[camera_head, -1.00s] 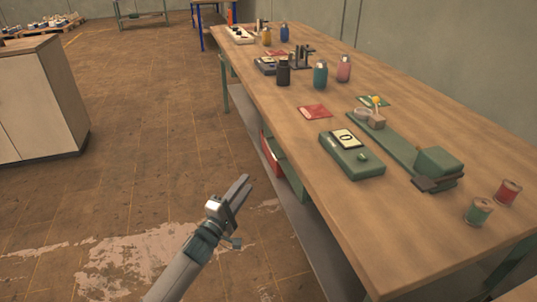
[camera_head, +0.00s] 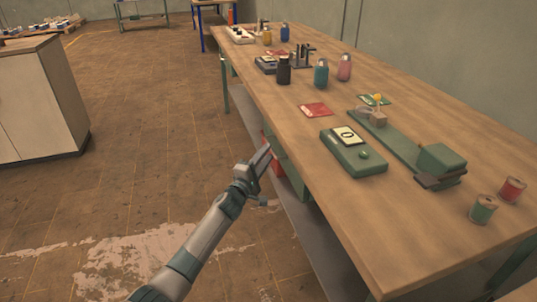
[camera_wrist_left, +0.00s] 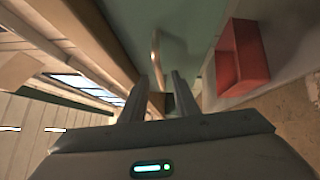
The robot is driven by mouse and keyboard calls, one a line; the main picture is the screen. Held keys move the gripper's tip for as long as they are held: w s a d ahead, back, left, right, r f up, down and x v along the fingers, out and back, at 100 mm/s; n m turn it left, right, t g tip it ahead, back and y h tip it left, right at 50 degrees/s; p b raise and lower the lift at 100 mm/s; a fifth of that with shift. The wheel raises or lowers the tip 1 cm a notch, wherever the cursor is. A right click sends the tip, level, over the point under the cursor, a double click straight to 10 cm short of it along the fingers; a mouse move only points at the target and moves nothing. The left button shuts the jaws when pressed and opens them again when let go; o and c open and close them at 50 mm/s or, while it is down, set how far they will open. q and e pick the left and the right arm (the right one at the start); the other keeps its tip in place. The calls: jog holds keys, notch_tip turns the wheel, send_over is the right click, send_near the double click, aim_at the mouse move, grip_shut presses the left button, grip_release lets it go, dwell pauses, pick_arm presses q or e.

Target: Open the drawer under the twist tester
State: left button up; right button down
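The twist tester seems to be the long green bed (camera_head: 398,148) with a green box head (camera_head: 441,160) on the bench top. A green drawer front (camera_head: 291,170) shows under the bench edge, partly hidden by my left gripper. In the left wrist view the green front (camera_wrist_left: 195,28) fills the top middle and carries a pale bar handle (camera_wrist_left: 156,55). My left gripper (camera_head: 267,155) is beside the bench's long edge. In the wrist view its two fingers (camera_wrist_left: 160,88) are apart and empty, with the handle just beyond them. The drawer looks closed. My right gripper is out of view.
A red bin (camera_wrist_left: 240,58) is beside the green front, close to the gripper. The wooden bench top (camera_head: 370,215) overhangs, with a grey lower shelf (camera_head: 305,235) beneath. A green instrument with a display (camera_head: 352,153) is near the edge.

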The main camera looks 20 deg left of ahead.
pick_arm(q)
jog(key=shift+x, duration=1.1)
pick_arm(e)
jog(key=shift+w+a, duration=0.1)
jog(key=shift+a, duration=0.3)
pick_arm(q)
grip_shut()
jog(key=shift+a, duration=0.1)
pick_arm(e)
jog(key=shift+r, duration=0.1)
